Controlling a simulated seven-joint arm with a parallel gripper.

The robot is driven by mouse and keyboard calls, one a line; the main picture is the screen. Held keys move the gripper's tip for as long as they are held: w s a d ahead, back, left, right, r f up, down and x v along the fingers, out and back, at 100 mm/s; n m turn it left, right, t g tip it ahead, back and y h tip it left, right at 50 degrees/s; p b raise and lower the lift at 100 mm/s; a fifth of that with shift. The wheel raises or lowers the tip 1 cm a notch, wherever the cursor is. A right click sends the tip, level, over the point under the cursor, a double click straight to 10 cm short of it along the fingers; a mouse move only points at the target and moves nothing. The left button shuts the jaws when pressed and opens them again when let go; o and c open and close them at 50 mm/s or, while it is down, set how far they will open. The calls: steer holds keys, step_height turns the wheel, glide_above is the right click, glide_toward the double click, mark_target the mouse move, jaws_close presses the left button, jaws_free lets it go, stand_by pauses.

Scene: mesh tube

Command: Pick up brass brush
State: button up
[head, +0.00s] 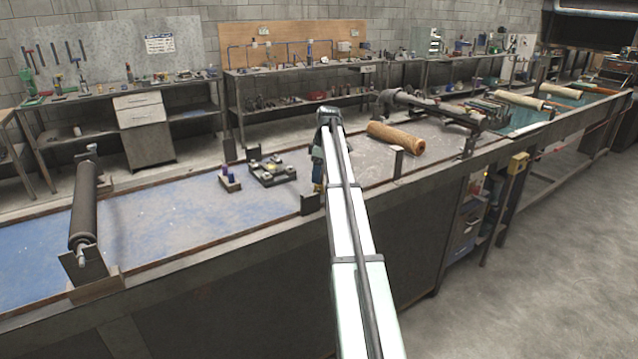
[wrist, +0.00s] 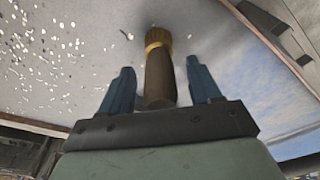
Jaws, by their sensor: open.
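The brass brush (wrist: 160,75) shows in the wrist view as a brown cylinder with a gold-coloured band at its far end. It sits between the two blue fingers of my gripper (wrist: 160,66), with visible gaps on both sides. The fingers are open and not closed on it. In the head view my gripper (head: 317,178) is low over the bench, left of my arm and partly hidden by it. The brush cannot be made out clearly there.
A dark tray with small parts (head: 272,172) and a small block with purple pieces (head: 229,178) stand to the left on the bench. A tan roll (head: 396,138) lies to the right. A dark roller (head: 83,205) is at the far left. Blue bench surface between is clear.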

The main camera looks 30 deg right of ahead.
steer(key=shift+w+a+f, duration=0.1)
steer(key=shift+w+f, duration=0.05)
steer(key=shift+f, duration=0.8)
steer(key=shift+c, duration=0.3)
steer(key=c, duration=1.1)
